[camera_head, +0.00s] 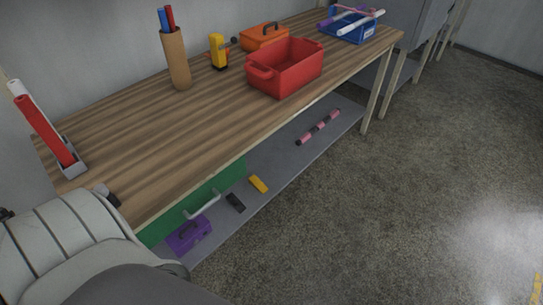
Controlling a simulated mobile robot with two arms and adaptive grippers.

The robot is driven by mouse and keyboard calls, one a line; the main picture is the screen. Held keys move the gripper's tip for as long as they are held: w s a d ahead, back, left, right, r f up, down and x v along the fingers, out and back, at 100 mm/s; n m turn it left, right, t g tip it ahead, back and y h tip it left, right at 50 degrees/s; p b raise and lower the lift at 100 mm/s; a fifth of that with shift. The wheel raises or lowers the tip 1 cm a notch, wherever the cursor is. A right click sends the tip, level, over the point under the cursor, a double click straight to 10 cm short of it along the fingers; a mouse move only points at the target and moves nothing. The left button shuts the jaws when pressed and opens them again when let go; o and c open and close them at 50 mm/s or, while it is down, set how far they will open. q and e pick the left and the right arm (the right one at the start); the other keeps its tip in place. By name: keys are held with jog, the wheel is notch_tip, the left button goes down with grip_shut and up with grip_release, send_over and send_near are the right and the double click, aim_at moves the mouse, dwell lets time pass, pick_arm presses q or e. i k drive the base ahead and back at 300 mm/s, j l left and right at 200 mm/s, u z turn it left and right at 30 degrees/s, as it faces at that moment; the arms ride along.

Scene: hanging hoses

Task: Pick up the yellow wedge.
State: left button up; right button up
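A small yellow piece, likely the yellow wedge (258,184), lies on the grey lower shelf under the wooden workbench. It is to the right of a small black piece. Its exact wedge shape is too small to make out. A white and grey part of my body fills the lower left corner, left of the shelf. Neither of my grippers shows in the head view.
The workbench (130,140) holds a red bin (286,68), a yellow tool (218,50), an orange box (264,37) and a brown tube holder (176,58). The shelf (275,160) also bears a purple box (188,234) and a pink rod (318,127). Open floor lies right.

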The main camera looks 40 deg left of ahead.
aim_at(253, 181)
jog(key=i, duration=1.6)
jog(key=i+u, duration=0.15)
jog(key=i, duration=0.3)
jog(key=i+l+u, duration=0.15)
jog(key=i, duration=0.25)
jog(key=i+l+u, duration=0.15)
jog(key=i, duration=0.3)
jog(key=u, duration=1.8)
